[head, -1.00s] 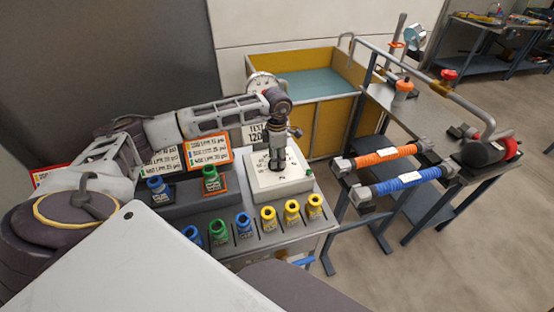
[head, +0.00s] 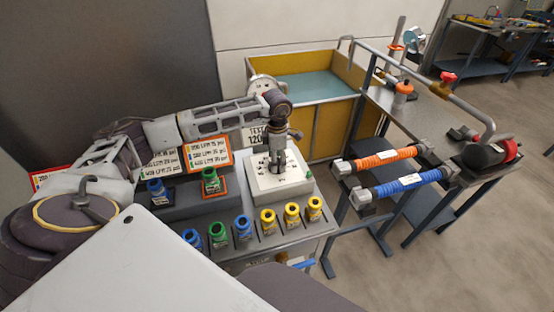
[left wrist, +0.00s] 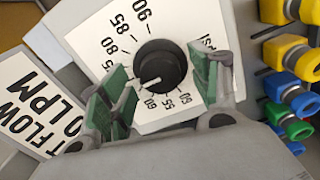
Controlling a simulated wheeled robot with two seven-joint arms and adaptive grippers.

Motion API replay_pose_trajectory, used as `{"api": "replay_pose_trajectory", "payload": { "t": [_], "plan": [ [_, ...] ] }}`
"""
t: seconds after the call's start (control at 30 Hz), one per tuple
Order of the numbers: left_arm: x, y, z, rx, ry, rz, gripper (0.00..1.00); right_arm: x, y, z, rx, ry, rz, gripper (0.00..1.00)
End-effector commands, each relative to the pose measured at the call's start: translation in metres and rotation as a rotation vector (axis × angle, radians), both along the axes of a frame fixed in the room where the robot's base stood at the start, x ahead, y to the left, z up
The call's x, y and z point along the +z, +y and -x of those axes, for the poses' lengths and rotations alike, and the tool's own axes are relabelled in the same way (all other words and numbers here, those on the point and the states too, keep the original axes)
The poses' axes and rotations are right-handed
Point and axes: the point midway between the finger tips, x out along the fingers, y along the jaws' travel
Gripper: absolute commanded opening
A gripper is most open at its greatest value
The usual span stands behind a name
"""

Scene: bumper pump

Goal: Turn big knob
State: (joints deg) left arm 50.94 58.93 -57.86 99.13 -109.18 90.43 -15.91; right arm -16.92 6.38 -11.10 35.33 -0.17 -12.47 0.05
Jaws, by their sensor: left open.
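The big knob (left wrist: 160,68) is a round black knob with a white pointer line, on a white dial plate (left wrist: 112,42) with printed numbers. In the left wrist view its pointer aims at the lower left, near the 60-65 end of the scale. My left gripper (left wrist: 160,92) is open, with its green-padded fingers on either side of the knob; I cannot tell if they touch it. In the head view, the left gripper (head: 277,170) points down over the white dial box (head: 290,187) and hides the knob. My right gripper is not in view.
Several blue, green and yellow nozzles (head: 267,220) stand along the bench front. Label signs (head: 206,154) stand left of the dial box. A yellow tank (head: 325,125) is behind. Orange (head: 383,157) and blue (head: 408,182) hoses lie at the right.

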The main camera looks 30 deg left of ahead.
Motion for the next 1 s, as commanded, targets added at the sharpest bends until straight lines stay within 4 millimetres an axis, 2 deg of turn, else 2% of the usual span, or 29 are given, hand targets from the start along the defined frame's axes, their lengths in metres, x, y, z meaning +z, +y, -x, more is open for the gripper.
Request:
{"api": "replay_pose_trajectory", "payload": {
  "t": [0.03,0.07,0.37,1.0],
  "plan": [
    [0.000,0.000,0.000,0.000,0.000,0.000,0.62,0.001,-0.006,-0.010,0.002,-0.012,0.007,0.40],
    [0.000,0.000,0.000,0.000,0.000,0.000,0.62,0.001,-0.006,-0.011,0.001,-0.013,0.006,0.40],
    [0.018,0.000,0.000,0.000,-0.001,0.000,0.62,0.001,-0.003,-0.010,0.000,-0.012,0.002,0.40],
    [0.106,0.000,0.000,-0.001,-0.002,0.001,0.62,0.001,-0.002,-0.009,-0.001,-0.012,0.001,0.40]
  ]
}}
